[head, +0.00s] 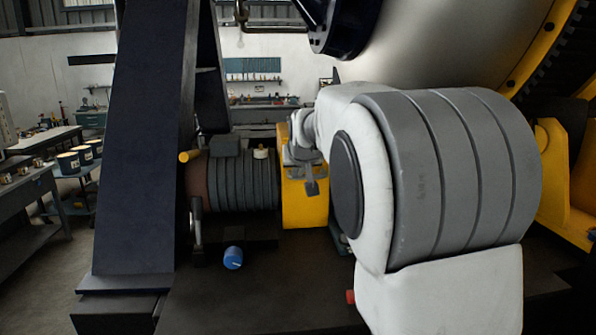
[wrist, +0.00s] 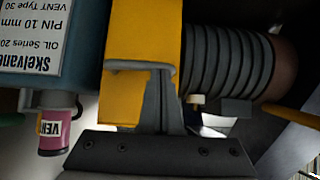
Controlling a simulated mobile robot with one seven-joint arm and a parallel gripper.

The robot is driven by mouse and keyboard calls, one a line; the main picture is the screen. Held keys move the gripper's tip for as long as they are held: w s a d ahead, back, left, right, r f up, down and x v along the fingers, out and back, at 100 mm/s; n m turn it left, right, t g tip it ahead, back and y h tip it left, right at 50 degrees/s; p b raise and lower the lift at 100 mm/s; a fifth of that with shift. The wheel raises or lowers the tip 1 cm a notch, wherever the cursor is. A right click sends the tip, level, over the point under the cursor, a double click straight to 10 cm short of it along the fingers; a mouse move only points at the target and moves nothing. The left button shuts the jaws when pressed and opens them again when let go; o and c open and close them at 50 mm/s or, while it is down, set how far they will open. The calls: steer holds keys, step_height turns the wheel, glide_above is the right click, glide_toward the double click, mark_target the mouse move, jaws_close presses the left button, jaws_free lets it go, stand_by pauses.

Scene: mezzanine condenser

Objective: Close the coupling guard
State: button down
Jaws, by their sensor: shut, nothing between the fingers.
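The yellow coupling guard (head: 305,207) stands at the right end of the ribbed grey motor. In the head view my arm hides its upper right part, and I cannot tell how far it is open. In the wrist view the guard (wrist: 140,40) fills the upper middle, with an edge across its lower part. My gripper (head: 311,188) is in front of the guard's face in the head view. In the wrist view my gripper (wrist: 165,100) is shut and empty, its fingers overlapping the guard's lower right edge. I cannot tell whether they touch it.
The ribbed motor (head: 240,183) is left of the guard, beside a dark upright column (head: 140,140). A blue cylinder (head: 233,258) lies on the dark base in front. In the wrist view, a pink labelled container (wrist: 58,130) and a white label plate (wrist: 38,35) are at left.

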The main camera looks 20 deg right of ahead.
steer(key=w+r+v, duration=0.1)
steer(key=v, duration=1.2)
steer(key=s+a+f+g, duration=0.1)
steer(key=s+a+f, duration=0.1)
steer(key=s+f, duration=0.4)
steer(key=s+a+f+n+g+y, duration=0.1)
steer(key=s+f, duration=0.5)
steer(key=s, duration=0.7)
steer(key=s+a+f+n+g+y, duration=0.1)
steer(key=s+a+f, duration=0.4)
steer(key=s, duration=0.5)
step_height(320, 180, down, 2)
steer(key=shift+s+g+b, duration=0.3)
steer(key=shift+s+g, duration=0.05)
steer(key=shift+g, duration=0.45)
